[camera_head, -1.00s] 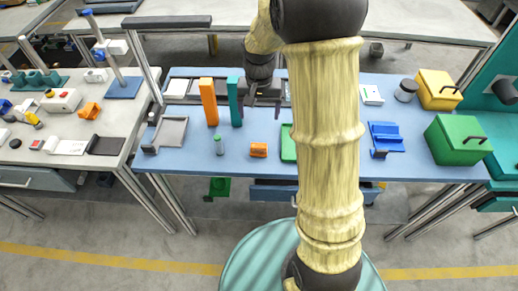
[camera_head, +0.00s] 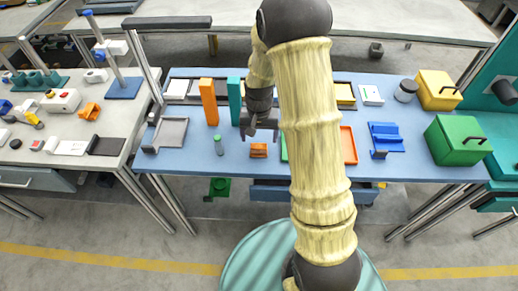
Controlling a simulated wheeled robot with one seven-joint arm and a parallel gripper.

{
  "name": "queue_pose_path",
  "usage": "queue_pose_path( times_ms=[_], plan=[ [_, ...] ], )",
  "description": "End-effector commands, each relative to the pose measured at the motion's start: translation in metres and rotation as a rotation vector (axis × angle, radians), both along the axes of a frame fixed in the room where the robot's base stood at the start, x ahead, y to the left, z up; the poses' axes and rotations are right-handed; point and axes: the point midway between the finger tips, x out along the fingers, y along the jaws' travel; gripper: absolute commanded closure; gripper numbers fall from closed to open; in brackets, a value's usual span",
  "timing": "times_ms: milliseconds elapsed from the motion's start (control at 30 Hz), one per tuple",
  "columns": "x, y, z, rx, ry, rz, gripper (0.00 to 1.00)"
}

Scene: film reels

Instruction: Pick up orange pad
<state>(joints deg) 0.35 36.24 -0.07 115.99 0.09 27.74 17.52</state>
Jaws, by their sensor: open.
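A small orange pad-like block (camera_head: 258,151) lies on the blue table (camera_head: 190,165) near its front edge. My gripper (camera_head: 259,134) is open and empty, its two dark fingers pointing down just behind and above this block in the picture. I see a gap between the fingertips and the block, but cannot tell their exact height. Other orange things are a tall upright orange block (camera_head: 209,103) to the left and a flat orange tray (camera_head: 349,145) to the right, partly hidden by my arm.
A teal upright block (camera_head: 234,100) stands close to the left of my gripper. A small green bottle (camera_head: 218,146) stands left of the small block. A green tray (camera_head: 284,150) is mostly hidden behind my arm. A blue holder (camera_head: 385,138) and a green box (camera_head: 458,140) stand further right.

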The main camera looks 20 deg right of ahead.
Motion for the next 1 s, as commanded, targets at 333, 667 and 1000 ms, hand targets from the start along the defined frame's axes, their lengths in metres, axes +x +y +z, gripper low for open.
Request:
queue_pose_path(
  times_ms=[333, 667, 1000],
  plan=[
    [-0.007, 0.003, -0.042, 0.000, 0.004, -0.001, 0.20],
    [-0.006, 0.003, -0.052, 0.000, 0.000, 0.000, 0.20],
    [-0.006, 0.003, -0.051, 0.000, 0.000, 0.000, 0.22]
  ],
)
